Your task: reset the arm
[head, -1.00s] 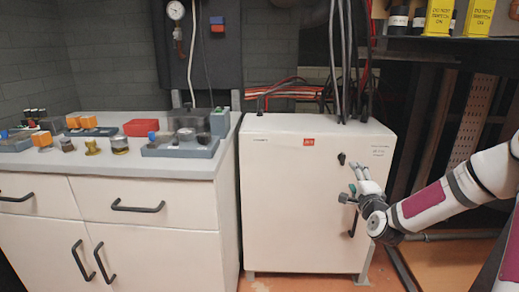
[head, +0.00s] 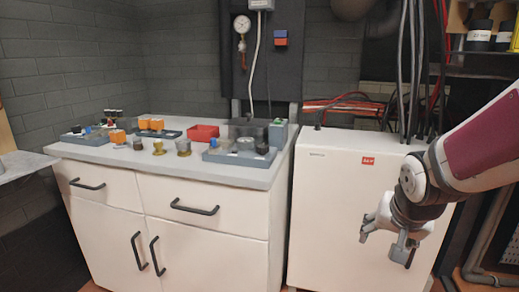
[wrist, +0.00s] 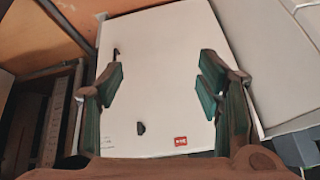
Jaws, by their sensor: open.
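My gripper (head: 382,224) is at the right in the head view, in front of the white cabinet (head: 325,215). It is raised clear of the floor, with my arm coming in from the right edge. In the wrist view my gripper (wrist: 158,88) shows two green-padded fingers spread wide with nothing between them. Beyond the fingers is the white cabinet front (wrist: 160,60), with a black handle (wrist: 116,54), a black knob (wrist: 140,128) and a red label (wrist: 180,141). In the head view my arm hides the cabinet's knob.
A white counter with drawers (head: 205,235) stands left of the cabinet. On it are a red bin (head: 203,134), a grey tray of parts (head: 240,155) and several small fittings. A gauge (head: 242,25) hangs on the dark wall panel. Black cables (head: 412,70) rise from the cabinet top.

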